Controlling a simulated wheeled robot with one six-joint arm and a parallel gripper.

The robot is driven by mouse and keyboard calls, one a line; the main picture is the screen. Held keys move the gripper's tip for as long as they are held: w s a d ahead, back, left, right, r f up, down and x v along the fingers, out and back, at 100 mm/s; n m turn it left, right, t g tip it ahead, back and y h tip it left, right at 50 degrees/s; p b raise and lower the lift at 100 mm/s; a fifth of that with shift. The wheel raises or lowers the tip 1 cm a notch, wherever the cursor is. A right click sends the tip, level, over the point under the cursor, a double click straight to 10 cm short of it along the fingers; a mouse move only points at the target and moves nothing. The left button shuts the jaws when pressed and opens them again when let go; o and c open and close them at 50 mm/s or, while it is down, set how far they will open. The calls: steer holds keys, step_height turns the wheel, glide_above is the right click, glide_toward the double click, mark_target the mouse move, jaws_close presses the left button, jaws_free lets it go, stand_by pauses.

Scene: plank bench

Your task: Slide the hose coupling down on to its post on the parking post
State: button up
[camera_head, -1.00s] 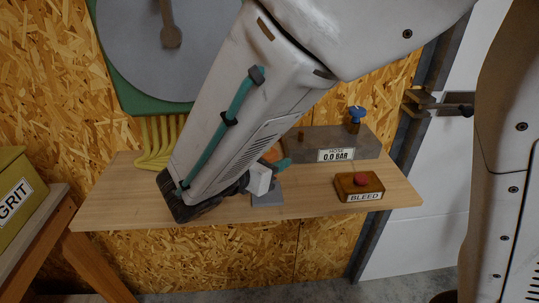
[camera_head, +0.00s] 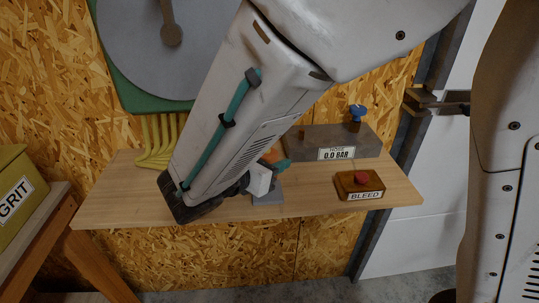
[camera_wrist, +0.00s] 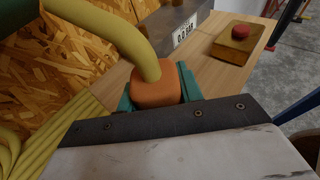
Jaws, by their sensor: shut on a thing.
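The orange hose coupling (camera_wrist: 157,88) is at the end of a thick yellow hose (camera_wrist: 120,38) in the wrist view. My gripper's (camera_wrist: 158,94) teal fingers are closed on both sides of it. In the head view my arm covers most of the coupling, and only a bit of orange (camera_head: 272,156) shows beside a teal finger. A grey base plate (camera_head: 268,198), which seems to belong to the parking post, lies on the bench just below my gripper. The post itself is hidden, so I cannot tell whether the coupling touches it.
The plank bench (camera_head: 230,207) holds a grey block with the 0.0 BAR label (camera_head: 337,153) and a blue knob (camera_head: 357,113). A BLEED box (camera_head: 359,186) with a red button stands at the right. Yellow hose (camera_head: 153,145) lies at the back left. A GRIT bin (camera_head: 18,190) stands far left.

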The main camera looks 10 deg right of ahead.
steer(key=shift+f, duration=0.35)
steer(key=shift+f, duration=0.4)
steer(key=shift+f, duration=0.45)
stand_by(0.7)
steer(key=shift+f, duration=0.6)
steer(key=o, duration=1.1)
